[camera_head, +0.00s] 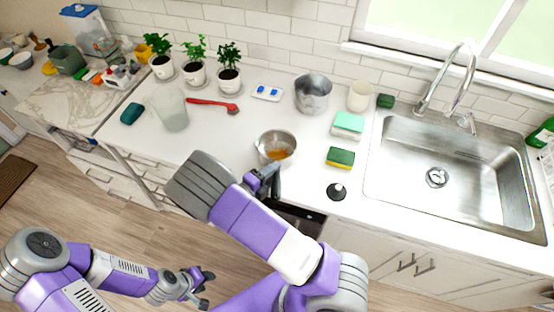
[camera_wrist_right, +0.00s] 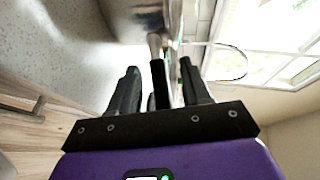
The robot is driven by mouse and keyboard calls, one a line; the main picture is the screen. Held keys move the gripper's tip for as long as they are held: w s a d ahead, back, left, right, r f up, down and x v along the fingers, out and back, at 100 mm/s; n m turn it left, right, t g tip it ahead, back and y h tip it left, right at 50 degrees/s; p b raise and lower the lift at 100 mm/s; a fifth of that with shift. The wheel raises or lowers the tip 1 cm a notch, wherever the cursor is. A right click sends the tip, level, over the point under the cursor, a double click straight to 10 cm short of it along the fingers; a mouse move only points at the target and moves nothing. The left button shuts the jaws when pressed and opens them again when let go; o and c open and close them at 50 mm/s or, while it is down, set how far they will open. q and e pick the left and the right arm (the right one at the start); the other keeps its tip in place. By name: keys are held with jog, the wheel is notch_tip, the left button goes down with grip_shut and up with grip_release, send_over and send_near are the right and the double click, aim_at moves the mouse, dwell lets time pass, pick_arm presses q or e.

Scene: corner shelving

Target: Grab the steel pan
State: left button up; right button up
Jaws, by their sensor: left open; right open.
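The steel pan (camera_head: 268,139) stands on the white counter in the middle of the head view, with something orange-brown inside. Its shiny body (camera_wrist_right: 134,14) also shows at the top of the right wrist view. Its handle, with a metal neck and a dark grip (camera_wrist_right: 159,82), points towards me and lies between the fingers of my right gripper (camera_wrist_right: 161,78). That gripper (camera_head: 266,177) is open, with a finger on each side of the handle and gaps visible. My left gripper (camera_head: 197,285) is open and empty, low over the floor at lower left.
A steel pot (camera_head: 312,94) stands behind the pan. Sponges (camera_head: 340,157), a dark round stopper (camera_head: 337,191) and the sink (camera_head: 455,172) are to the right. A clear jug (camera_head: 170,109), a red utensil (camera_head: 212,104) and potted plants (camera_head: 195,74) are to the left.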

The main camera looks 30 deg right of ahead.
grip_shut()
dwell(0.3)
